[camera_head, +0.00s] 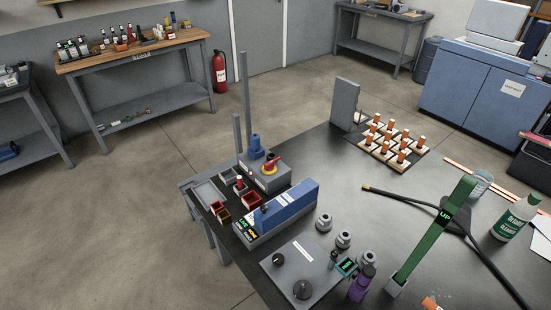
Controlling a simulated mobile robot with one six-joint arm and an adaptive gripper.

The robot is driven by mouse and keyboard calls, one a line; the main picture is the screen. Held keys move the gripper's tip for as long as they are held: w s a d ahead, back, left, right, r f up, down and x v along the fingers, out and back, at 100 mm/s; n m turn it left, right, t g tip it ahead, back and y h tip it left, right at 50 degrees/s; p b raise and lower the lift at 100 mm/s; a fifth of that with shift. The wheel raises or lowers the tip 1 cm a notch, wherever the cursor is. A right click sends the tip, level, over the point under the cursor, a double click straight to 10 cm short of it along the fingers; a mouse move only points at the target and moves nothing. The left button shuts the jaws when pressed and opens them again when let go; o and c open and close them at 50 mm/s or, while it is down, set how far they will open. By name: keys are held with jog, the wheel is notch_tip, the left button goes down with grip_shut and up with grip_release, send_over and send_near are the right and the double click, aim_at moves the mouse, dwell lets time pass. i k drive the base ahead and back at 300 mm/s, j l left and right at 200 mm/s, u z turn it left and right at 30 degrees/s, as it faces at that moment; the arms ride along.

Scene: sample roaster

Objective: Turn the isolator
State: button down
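The isolator (270,168) appears to be the rotary switch with a red handle on a yellow plate. It sits on a grey box (267,180) near the far left edge of the black-topped table. The handle looks slanted in the picture, but it is too small to read its exact position or any marking. A blue connector-like part (255,146) stands just behind the box. My gripper is not in view, and nothing is touching the isolator.
A long blue unit (290,207) stands in front of the isolator box.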

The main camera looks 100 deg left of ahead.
aim_at(269, 166)
jog(key=u, duration=3.25)
jog(key=i+j+z, duration=0.15)
jog(key=z, duration=0.3)
jog(key=i+j+z, duration=0.15)
jog(key=z, duration=0.3)
jog(key=i+j, duration=0.15)
jog(key=j, duration=0.25)
jog(key=i+j+z, duration=0.15)
jog(key=j, duration=0.25)
jog(key=i+j, duration=0.2)
jog(key=j, duration=0.25)
jog(key=i+j+z, duration=0.1)
jog(key=j, duration=0.3)
jog(key=i+j+z, duration=0.1)
jog(key=j, duration=0.35)
jog(key=i+j, duration=0.2)
jog(key=j, duration=0.25)
jog(key=i+j+z, duration=0.1)
jog(key=j, duration=0.35)
